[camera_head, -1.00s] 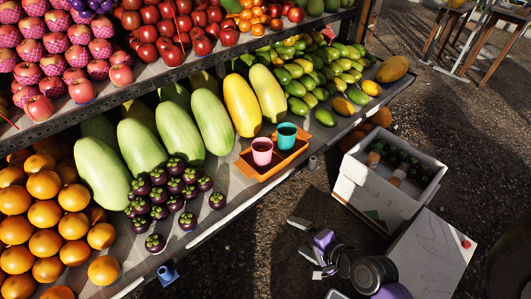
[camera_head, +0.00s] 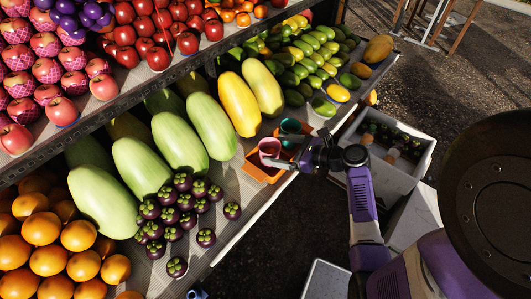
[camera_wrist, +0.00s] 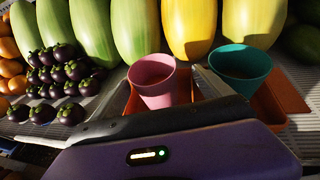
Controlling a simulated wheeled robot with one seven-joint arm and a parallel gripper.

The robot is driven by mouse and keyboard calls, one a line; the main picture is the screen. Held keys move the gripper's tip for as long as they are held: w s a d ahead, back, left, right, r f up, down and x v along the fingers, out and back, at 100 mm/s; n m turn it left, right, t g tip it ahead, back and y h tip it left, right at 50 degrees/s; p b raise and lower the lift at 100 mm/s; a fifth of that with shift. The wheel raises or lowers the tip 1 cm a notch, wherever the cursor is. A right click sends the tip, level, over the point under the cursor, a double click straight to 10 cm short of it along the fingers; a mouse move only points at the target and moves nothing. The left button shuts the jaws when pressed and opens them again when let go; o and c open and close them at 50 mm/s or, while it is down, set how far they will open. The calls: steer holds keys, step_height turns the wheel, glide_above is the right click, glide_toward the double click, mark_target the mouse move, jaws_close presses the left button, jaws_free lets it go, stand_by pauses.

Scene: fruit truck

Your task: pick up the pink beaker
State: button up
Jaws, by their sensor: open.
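The pink beaker (camera_head: 268,147) stands upright at the left of an orange tray (camera_head: 252,169) on the lower shelf. A teal beaker (camera_head: 290,127) stands in the tray to its right. In the wrist view the pink beaker (camera_wrist: 153,84) is close in front, with the teal beaker (camera_wrist: 240,66) to its right. My gripper (camera_head: 283,151) is open and reaches in from the right at the tray. In the wrist view one finger lies left of the pink beaker and the other between the two beakers. Whether the fingers touch it cannot be told.
Green melons (camera_head: 140,166) and yellow melons (camera_head: 239,104) lie behind the tray. Mangosteens (camera_head: 184,200) and oranges (camera_head: 50,260) sit to the left. The upper shelf's edge (camera_head: 130,95) runs above. A white crate of bottles (camera_head: 412,165) stands on the ground at right.

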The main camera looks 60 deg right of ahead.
mark_target(262, 149)
steer(key=x, duration=0.6)
steer(key=shift+w+a+f, duration=0.2)
steer(key=shift+a+f, duration=0.1)
steer(key=shift+a, duration=0.1)
steer(key=c, duration=1.6)
